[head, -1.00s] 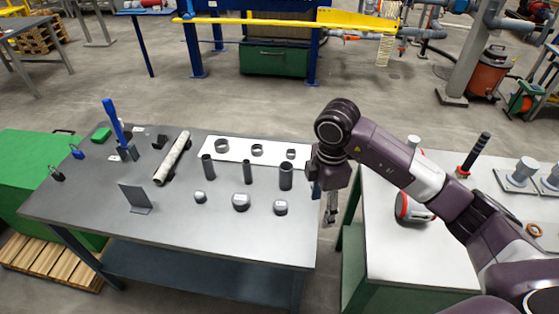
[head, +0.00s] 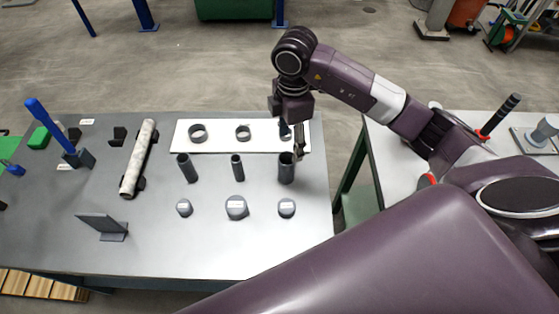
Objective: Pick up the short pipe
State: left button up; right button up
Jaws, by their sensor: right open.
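Three dark grey pipes stand upright on the grey table in the head view: a left one (head: 188,168), a thin middle one (head: 237,168) and a wide right one (head: 286,169). I cannot tell for sure which is the short pipe. My right gripper (head: 294,140) is open and points down by the upper end of the right pipe, slightly behind or above it. I see no contact; the exact gap is hard to judge. The right pipe's open top shows. My left gripper is out of view.
A white board (head: 221,134) with dark rings lies behind the pipes; my gripper partly covers its right end. Small labelled caps (head: 237,208) sit in front. A pale roll (head: 138,158) lies to the left. A second table (head: 382,160) stands at the right across a gap.

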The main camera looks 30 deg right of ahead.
aim_at(290, 159)
jog(key=shift+s+f+b, duration=0.25)
jog(key=shift+f+b, duration=0.65)
jog(key=shift+f, duration=0.1)
jog(key=f+b, duration=0.3)
jog(key=f, duration=0.1)
jog(key=shift+w+b, duration=0.25)
jog(key=shift+b, duration=0.15)
jog(key=shift+f, duration=0.1)
jog(key=shift+s+f, duration=0.1)
jog(key=shift+f, duration=0.35)
jog(key=f+p, duration=0.1)
jog(key=f, duration=0.1)
jog(key=f+p, duration=0.1)
jog(key=f, duration=0.1)
jog(key=f+p, duration=0.1)
jog(key=f, duration=0.1)
jog(key=shift+w+a+f, duration=0.1)
jog(key=shift+w+a, duration=0.15)
jog(key=shift+f, duration=0.25)
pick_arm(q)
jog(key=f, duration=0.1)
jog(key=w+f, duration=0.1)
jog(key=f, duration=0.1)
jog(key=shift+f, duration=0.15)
pick_arm(e)
jog(key=c, duration=1.3)
jog(key=shift+o, duration=0.2)
jog(key=shift+r, duration=0.1)
